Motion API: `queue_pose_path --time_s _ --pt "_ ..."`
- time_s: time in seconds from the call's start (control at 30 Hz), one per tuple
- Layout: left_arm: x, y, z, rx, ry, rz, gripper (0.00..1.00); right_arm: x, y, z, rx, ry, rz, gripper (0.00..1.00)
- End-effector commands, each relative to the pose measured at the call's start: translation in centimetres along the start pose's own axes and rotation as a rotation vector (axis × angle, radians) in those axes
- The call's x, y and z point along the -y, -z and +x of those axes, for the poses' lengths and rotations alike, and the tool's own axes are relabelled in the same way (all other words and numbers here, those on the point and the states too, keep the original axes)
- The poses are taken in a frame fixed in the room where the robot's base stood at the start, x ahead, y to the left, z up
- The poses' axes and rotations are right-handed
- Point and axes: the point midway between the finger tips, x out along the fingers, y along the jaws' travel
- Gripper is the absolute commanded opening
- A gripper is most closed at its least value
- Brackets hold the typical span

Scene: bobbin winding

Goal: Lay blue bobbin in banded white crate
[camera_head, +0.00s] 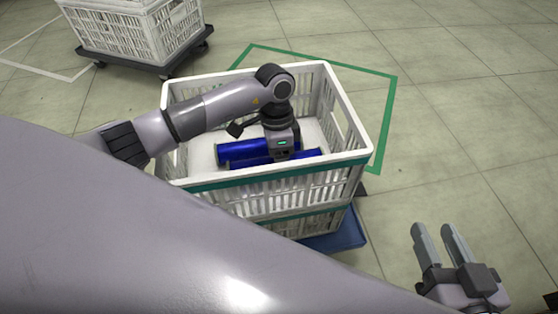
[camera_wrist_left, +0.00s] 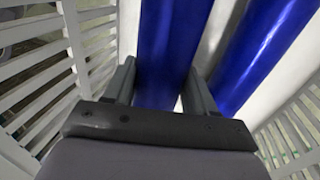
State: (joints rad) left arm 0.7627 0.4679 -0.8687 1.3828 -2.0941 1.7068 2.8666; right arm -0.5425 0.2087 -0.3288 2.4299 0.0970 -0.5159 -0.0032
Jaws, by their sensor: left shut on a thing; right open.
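The white crate with a green band (camera_head: 180,187) stands in the middle of the head view. Two blue bobbins lie side by side on its pale inside floor or liner, one farther back (camera_head: 235,150) and one nearer the front wall (camera_head: 306,159). My left gripper (camera_head: 283,154) is down inside the crate, its fingertips hidden in the head view. In the left wrist view it is shut on a blue bobbin (camera_wrist_left: 168,45), with the other blue bobbin (camera_wrist_left: 262,55) close to the right. My right gripper (camera_head: 436,231) is open and empty, outside the crate at lower right.
The crate sits on another banded crate (camera_head: 315,221) over a blue base (camera_head: 340,238). Green floor tape (camera_head: 386,115) runs around it. Another white crate (camera_head: 135,35) stands on a dark dolly (camera_head: 160,68) at the upper left. The floor to the right is clear.

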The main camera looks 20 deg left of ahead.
Motion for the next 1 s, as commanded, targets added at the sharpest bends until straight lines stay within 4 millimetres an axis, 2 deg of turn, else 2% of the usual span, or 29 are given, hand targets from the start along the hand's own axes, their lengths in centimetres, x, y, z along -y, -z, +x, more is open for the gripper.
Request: queue_pose_path --time_s 0.5,0.53,0.6,0.87,1.0 --pt "0.2 0.0 1.1 -0.001 0.0 0.001 0.03 0.1 -0.1 0.0 0.003 0.002 0.004 0.43" --pt "0.2 0.0 1.2 0.0 0.0 0.001 0.59 0.1 -0.1 0.0 0.004 0.003 0.004 0.43" --pt "0.2 0.0 1.2 0.0 0.0 0.001 0.81 0.1 -0.1 0.0 0.004 0.003 0.005 0.43" --pt "0.2 0.0 1.1 0.0 0.0 0.0 0.81 0.1 -0.1 0.0 0.005 0.002 0.005 0.43" --pt "0.1 0.0 0.5 -0.002 0.001 0.001 0.81 0.0 -0.2 0.1 0.005 0.002 0.004 0.43"
